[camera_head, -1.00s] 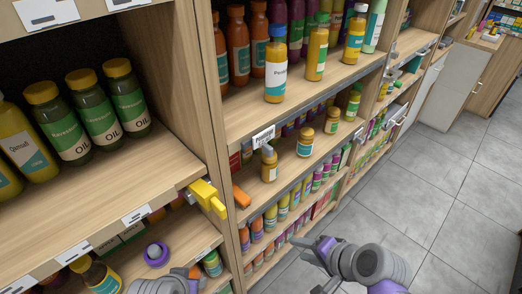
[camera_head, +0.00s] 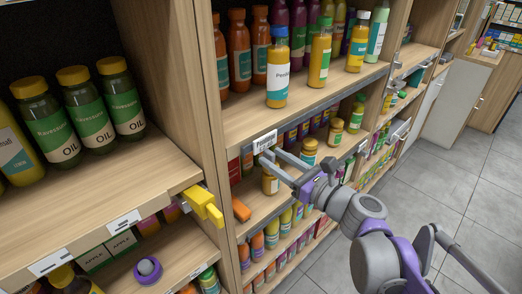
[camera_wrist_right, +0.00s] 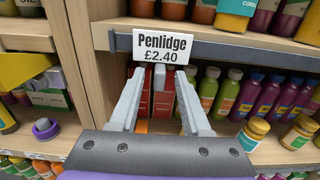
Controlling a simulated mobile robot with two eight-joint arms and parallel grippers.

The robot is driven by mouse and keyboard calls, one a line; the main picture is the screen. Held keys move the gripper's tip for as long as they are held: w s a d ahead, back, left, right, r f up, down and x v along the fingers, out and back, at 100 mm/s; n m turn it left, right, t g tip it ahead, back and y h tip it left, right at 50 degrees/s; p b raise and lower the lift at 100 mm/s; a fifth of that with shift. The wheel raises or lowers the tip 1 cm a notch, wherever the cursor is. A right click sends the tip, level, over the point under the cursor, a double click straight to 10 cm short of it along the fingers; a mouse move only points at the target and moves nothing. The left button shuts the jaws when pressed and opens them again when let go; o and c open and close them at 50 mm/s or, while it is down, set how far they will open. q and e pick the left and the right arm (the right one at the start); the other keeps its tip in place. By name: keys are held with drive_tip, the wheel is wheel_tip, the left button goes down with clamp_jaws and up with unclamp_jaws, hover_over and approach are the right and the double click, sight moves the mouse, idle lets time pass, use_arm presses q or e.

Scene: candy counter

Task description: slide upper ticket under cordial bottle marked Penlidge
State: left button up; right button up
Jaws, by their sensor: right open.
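The upper ticket (camera_head: 265,141), a white card, is at the front edge of the upper shelf. In the right wrist view the ticket (camera_wrist_right: 165,46) reads "Penlidge £2.40". The cordial bottle (camera_head: 278,74) stands upright on that shelf, above and slightly right of the ticket. It is amber with a blue cap and a white and teal label, of which only "Pen" is legible. My right gripper (camera_head: 270,156) is open, its fingertips just below the ticket. My left gripper is out of view.
Other bottles (camera_head: 320,58) stand close to the right of the cordial bottle, and orange ones behind. A wooden upright (camera_head: 200,90) borders the shelf on the left, with a yellow fitting (camera_head: 204,204) sticking out. The floor aisle is clear.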

sight(264, 152)
drive_tip(key=x, duration=0.5)
drive_tip(key=shift+w+a, duration=0.15)
drive_tip(key=shift+a, duration=0.05)
clamp_jaws()
idle(1.2)
